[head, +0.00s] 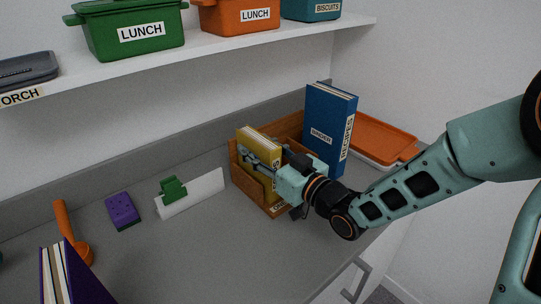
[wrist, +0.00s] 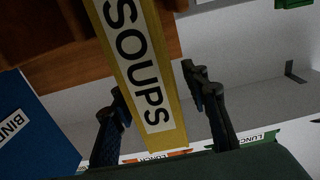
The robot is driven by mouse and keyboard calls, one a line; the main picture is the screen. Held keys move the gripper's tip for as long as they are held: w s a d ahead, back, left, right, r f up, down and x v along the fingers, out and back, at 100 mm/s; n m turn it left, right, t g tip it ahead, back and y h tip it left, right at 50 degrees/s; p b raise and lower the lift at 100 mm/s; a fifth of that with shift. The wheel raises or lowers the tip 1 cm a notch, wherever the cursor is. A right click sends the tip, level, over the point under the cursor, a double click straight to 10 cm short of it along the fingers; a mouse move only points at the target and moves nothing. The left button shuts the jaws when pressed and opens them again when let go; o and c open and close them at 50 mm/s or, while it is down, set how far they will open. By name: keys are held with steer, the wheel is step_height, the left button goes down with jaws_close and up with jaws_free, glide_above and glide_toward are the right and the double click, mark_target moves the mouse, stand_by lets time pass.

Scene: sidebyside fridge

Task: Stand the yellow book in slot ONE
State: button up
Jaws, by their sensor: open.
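The yellow book (head: 262,140) stands upright in the left part of the wooden rack (head: 239,172). In the wrist view its spine reads SOUPS (wrist: 140,70). My gripper (head: 268,156) is at the book, and part of the book and rack is hidden behind it. In the wrist view my gripper's fingers (wrist: 155,82) are open, one on each side of the spine, with a visible gap to the book on both sides. I cannot read any slot numbers on the rack.
A tall blue book (head: 328,115) stands at the rack's right end, close to my gripper. An orange-lidded container (head: 375,138) lies behind it. A green clip with a white card (head: 190,195) and a purple sponge-like block (head: 122,210) lie left. A shelf (head: 200,52) overhangs the back.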

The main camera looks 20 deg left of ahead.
mark_target(276, 161)
steer(key=b+v, duration=0.1)
steer(key=v, duration=0.9)
steer(key=shift+f, duration=0.1)
steer(key=d+b, duration=0.1)
steer(key=b, duration=0.3)
steer(key=shift+s, duration=0.15)
steer(key=shift+s+d+b, duration=0.3)
steer(key=shift+d+b, duration=0.05)
steer(key=shift+b, duration=0.8)
